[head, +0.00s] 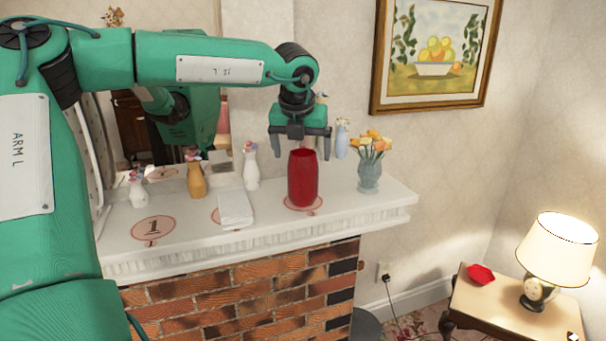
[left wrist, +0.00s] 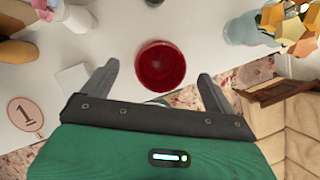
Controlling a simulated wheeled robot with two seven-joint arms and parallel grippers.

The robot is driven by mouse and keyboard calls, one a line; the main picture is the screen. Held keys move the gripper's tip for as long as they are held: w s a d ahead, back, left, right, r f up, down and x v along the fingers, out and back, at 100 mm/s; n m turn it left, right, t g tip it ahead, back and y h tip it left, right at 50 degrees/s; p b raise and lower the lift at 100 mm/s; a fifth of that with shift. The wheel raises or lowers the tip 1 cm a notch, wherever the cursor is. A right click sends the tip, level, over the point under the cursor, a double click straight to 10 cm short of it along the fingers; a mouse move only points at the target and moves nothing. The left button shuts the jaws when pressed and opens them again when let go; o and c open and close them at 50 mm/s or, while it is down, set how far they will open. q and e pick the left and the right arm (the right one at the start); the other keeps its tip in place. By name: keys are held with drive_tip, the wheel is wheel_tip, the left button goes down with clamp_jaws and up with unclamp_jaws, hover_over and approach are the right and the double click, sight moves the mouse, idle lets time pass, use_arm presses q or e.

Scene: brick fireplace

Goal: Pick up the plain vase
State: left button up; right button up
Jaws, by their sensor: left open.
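The plain vase (head: 303,180) is tall, red and undecorated, and stands upright on the white mantel shelf (head: 180,249) over a round marker. My left gripper (head: 299,157) is open and points down just above the vase's mouth. In the left wrist view the round red vase (left wrist: 160,66) shows from above, between and slightly beyond the two open fingers. I cannot tell whether the fingers touch it; they are not closed on it. My right gripper is not in view.
A blue-grey vase of orange flowers (head: 369,177) stands right of the red vase. A white vase (head: 251,167), an ochre vase (head: 196,178) and a small white vase (head: 138,190) stand left. A white block (head: 235,208) lies near the front edge. A mirror (head: 130,125) stands behind.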

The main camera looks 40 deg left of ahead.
sight(303, 170)
use_arm(q)
drive_tip(key=shift+w+a+f, duration=0.15)
drive_tip(key=shift+w+f, duration=0.05)
drive_tip(key=shift+f, duration=0.2)
drive_tip(key=shift+f+p, duration=0.3)
drive_tip(key=shift+p, duration=0.2)
drive_tip(key=p+x, duration=0.1)
drive_tip(key=x, duration=0.1)
drive_tip(key=p+x, duration=0.1)
drive_tip(key=x, duration=0.1)
drive_tip(key=shift+s+f, duration=0.1)
drive_tip(key=shift+s, duration=0.1)
drive_tip(key=shift+w+f, duration=0.1)
drive_tip(key=shift+f, duration=0.2)
drive_tip(key=shift+d, duration=0.2)
drive_tip(key=c, duration=1.3)
drive_tip(key=shift+r, duration=0.1)
